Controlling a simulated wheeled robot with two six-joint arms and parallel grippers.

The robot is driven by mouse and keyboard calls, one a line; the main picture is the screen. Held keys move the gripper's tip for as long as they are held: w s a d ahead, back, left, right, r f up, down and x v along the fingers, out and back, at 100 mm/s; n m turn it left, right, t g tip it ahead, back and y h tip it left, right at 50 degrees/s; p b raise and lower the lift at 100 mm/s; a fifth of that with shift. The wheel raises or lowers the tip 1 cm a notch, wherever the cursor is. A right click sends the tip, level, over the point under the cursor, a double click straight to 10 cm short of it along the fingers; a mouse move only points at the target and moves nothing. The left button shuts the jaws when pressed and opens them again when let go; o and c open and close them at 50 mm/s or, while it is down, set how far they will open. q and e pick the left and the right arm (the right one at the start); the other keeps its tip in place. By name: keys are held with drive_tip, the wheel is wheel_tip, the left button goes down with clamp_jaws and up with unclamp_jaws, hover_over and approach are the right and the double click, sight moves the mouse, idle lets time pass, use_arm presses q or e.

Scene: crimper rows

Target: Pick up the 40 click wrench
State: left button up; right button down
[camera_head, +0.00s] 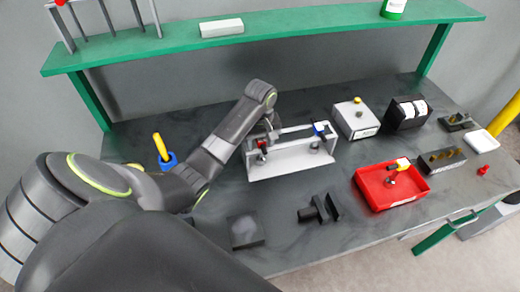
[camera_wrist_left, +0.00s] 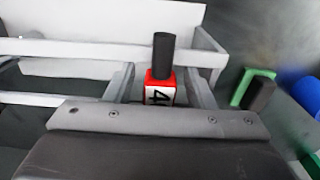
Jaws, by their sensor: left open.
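The click wrench, with a red head and a white label showing a "4" (camera_wrist_left: 160,88), stands in the white rack in the left wrist view, its dark shaft pointing up. The rest of its label is hidden behind my gripper. Its red part also shows in the head view (camera_head: 262,145). My left gripper (camera_wrist_left: 160,82) is open, with one finger on each side of the red head; I cannot tell whether they touch it. In the head view my left gripper (camera_head: 268,136) is at the left part of the rack (camera_head: 290,165). My right gripper is not in view.
A blue-marked tool (camera_head: 320,129) stands at the rack's right end. A yellow-handled tool (camera_head: 160,146) stands in a blue holder by my left arm. A red tray (camera_head: 393,186), a white box (camera_head: 355,119) and a black block (camera_head: 442,160) stand to the right. A green shelf (camera_head: 290,28) spans the back.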

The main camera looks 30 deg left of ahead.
use_arm(q)
drive_tip(key=shift+f, duration=0.35)
clamp_jaws()
drive_tip(key=shift+r, duration=0.1)
idle(0.3)
